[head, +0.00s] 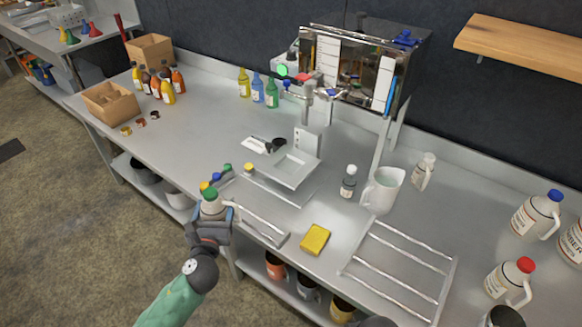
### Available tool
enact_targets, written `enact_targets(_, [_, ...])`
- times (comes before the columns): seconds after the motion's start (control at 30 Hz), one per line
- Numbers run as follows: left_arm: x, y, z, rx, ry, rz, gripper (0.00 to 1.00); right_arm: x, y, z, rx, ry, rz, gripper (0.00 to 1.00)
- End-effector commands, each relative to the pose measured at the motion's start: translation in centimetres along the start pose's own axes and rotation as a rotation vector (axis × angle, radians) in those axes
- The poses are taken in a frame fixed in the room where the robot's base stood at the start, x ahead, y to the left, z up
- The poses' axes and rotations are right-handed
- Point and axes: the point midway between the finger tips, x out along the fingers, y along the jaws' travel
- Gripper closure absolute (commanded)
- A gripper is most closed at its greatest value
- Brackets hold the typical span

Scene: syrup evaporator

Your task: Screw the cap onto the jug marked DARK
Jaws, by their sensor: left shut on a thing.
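My left gripper (209,228) is at the front edge of the bench, shut on a small white jug with a green cap (210,194). The jug body (213,208) stands upright just beyond the fingers, with its handle to the right; the gripper hides its lower part. I cannot read any label on it. Loose caps lie just behind it: yellow (204,185), blue (215,176) and green (227,168). Another yellow cap (248,168) sits farther right. I cannot tell which jug is marked DARK. My right gripper is not in view.
A yellow sponge (315,239), a white pitcher (383,189) and a wire rack (400,264) are to the right. Blue-capped (538,215) and red-capped (510,280) jugs stand far right. Bottles (257,87) line the back.

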Motion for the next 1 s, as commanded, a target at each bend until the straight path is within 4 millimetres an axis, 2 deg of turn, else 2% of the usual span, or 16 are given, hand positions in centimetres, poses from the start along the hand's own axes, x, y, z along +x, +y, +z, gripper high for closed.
enact_targets(0.13, [0.9,-1.0,0.9,-0.001,-0.006,-0.02,1.0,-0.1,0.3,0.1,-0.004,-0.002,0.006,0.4])
enact_targets(0.27, [2.4,-3.0,2.2,-0.001,-0.008,-0.059,1.0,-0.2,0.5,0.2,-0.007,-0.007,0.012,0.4])
enact_targets(0.6, [6.3,-9.5,6.7,-0.005,-0.011,-0.194,1.0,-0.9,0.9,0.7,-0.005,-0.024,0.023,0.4])
enact_targets(1.0, [9.7,-17.1,12.2,-0.01,-0.012,-0.363,1.0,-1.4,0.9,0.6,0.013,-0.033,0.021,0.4])
